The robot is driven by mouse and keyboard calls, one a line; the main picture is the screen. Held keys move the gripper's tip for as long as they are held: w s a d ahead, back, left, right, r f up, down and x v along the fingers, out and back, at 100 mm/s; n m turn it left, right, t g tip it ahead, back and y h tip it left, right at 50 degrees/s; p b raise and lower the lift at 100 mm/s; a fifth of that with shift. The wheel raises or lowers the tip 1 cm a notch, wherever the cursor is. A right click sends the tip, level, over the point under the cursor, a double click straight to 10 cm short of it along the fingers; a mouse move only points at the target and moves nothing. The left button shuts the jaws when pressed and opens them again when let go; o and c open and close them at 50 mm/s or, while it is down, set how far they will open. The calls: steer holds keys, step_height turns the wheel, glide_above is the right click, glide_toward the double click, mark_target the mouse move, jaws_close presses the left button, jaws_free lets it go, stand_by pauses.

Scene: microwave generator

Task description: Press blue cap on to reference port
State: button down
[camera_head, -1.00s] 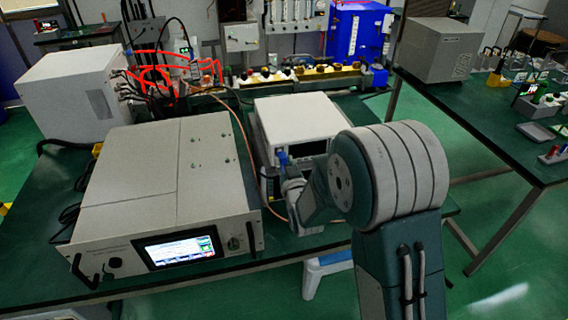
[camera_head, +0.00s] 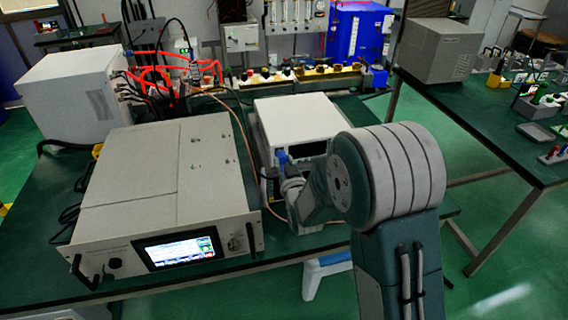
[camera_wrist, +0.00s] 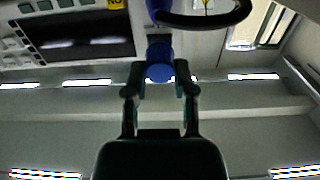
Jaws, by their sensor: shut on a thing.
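My gripper (camera_wrist: 160,74) is shut on the blue cap (camera_wrist: 159,55) in the wrist view, with a finger on each side of it. In the head view my gripper (camera_head: 287,172) is small and partly hidden by my arm. The blue cap (camera_head: 282,157) shows just above it, in front of the white instrument (camera_head: 299,113). In the wrist view the cap is close to the instrument's front panel (camera_wrist: 205,42). I cannot make out the reference port, or whether the cap touches it.
A black curved handle (camera_wrist: 205,18) is close beyond the cap in the wrist view. A dark screen (camera_wrist: 85,35) is to the left. In the head view a large grey generator (camera_head: 150,180) with a lit screen stands left of the instrument, with a thin cable between them.

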steer(key=shift+w+a, duration=0.15)
steer(key=shift+w, duration=0.4)
steer(key=shift+c, duration=1.8)
jaws_free()
steer(key=s+d+r+m+g+h, duration=0.1)
steer(key=s+d+r+g, duration=0.2)
steer(key=s, duration=0.9)
steer(key=s+d+r+m+g+h, duration=0.1)
steer(key=s+d+r+g, duration=0.3)
steer(key=s+d, duration=0.4)
steer(key=s+d+r+m+g+h, duration=0.1)
steer(key=s+d+r+g+h, duration=0.2)
steer(key=s, duration=1.3)
steer(key=d+r+g, duration=0.1)
steer(key=d, duration=0.2)
steer(key=shift+d+g, duration=0.25)
steer(key=shift+g, duration=0.15)
